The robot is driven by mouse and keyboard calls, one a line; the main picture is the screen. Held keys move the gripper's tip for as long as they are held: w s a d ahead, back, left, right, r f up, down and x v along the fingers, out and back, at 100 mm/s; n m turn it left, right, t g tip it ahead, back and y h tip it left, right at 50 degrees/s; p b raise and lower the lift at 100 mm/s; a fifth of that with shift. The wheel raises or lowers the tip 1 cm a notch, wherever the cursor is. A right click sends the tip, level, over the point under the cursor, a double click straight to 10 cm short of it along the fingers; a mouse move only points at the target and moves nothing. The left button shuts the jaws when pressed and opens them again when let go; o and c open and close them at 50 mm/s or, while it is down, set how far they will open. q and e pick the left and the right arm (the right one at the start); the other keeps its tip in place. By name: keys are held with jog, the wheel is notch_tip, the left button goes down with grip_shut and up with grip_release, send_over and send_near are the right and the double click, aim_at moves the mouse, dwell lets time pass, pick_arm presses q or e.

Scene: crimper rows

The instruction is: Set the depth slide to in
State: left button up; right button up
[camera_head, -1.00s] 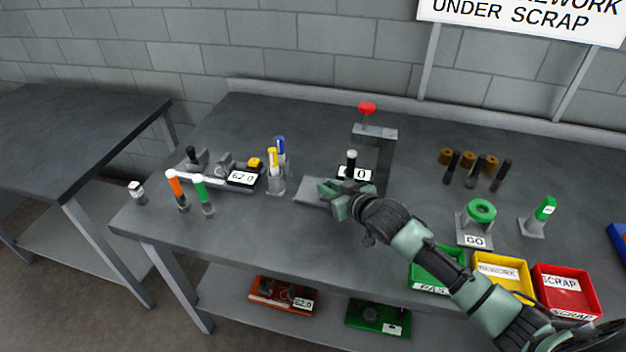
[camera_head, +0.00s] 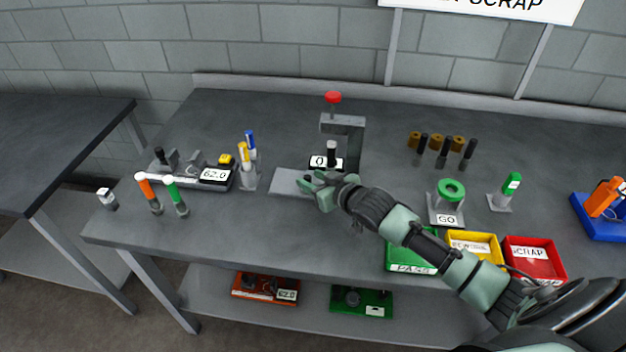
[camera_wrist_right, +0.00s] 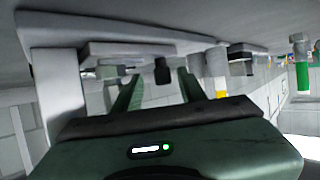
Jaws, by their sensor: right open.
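The press (camera_head: 355,135) has a red knob (camera_head: 333,97) on top and a flat grey base (camera_head: 287,180) reaching left. My right gripper (camera_head: 312,183) is over the base, just in front of the knob. In the right wrist view its green fingers (camera_wrist_right: 158,92) are apart, with a dark knob (camera_wrist_right: 162,70) seen between them. I cannot tell whether they touch it. My left gripper is not in view.
A gauge reading 62.0 (camera_head: 215,174), a pen cup (camera_head: 249,180) and two markers stand left. A GO ring stand (camera_head: 446,210), a green PASS tray (camera_head: 398,264), yellow and red (camera_head: 549,271) trays lie right, partly behind my arm. The front middle of the bench is clear.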

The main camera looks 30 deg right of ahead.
jog(key=b+v, duration=0.1)
jog(key=v, duration=0.6)
jog(key=shift+s+d+r, duration=0.1)
jog(key=shift+s+d, duration=0.05)
jog(key=shift+s, duration=0.25)
